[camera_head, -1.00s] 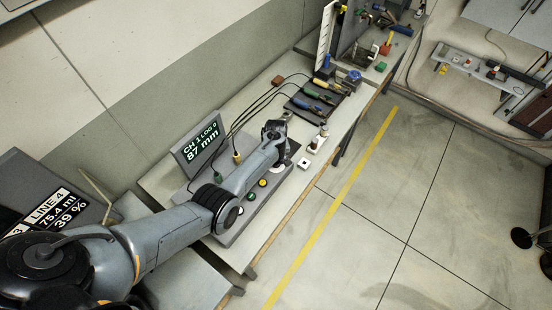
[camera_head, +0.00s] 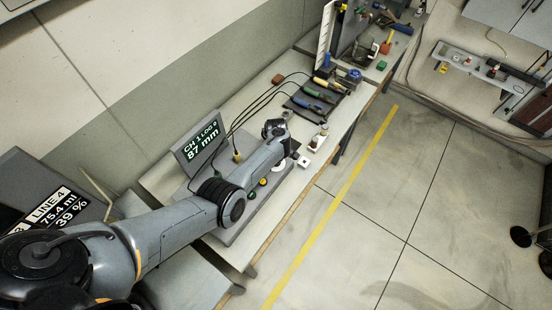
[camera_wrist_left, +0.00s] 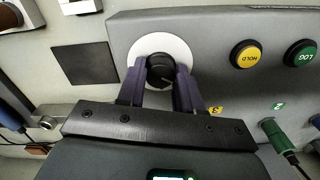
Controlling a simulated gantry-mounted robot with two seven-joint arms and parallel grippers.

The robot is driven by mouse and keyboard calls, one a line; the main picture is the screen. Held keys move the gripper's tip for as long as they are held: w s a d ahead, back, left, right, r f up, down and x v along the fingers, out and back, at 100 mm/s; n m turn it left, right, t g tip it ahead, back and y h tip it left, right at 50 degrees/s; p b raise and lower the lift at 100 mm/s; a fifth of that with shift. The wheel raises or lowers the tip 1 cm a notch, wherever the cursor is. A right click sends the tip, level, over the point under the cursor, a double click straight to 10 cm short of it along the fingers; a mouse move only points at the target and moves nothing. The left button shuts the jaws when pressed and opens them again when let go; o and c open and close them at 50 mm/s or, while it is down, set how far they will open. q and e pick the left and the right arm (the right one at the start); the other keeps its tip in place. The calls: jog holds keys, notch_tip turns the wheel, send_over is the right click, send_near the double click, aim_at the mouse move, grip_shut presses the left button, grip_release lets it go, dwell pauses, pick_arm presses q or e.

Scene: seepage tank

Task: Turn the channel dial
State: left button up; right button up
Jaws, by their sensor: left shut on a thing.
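The channel dial (camera_wrist_left: 160,66) is a black round knob on a white disc (camera_wrist_left: 148,43), set in a grey panel (camera_wrist_left: 215,60). My left gripper (camera_wrist_left: 161,78) is shut on it, with one dark finger on each side of the knob. In the head view the wrist of my left arm covers the knob. The display (camera_head: 200,142) behind the arm reads CH 1 and 87 mm. My right gripper is not in view.
A yellow HOLD button (camera_wrist_left: 249,54) and a green LOG button (camera_wrist_left: 301,54) are right of the dial in the wrist view. A green plug (camera_wrist_left: 279,138) with a cable is below them. A dark tray (camera_head: 312,103) of tools lies farther along the bench.

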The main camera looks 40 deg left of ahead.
pick_arm(q)
jog(key=o, duration=1)
jog(key=shift+o, duration=0.2)
notch_tip(320, 180, up, 11)
jog(key=p, duration=0.3)
jog(key=shift+s+f, duration=0.1)
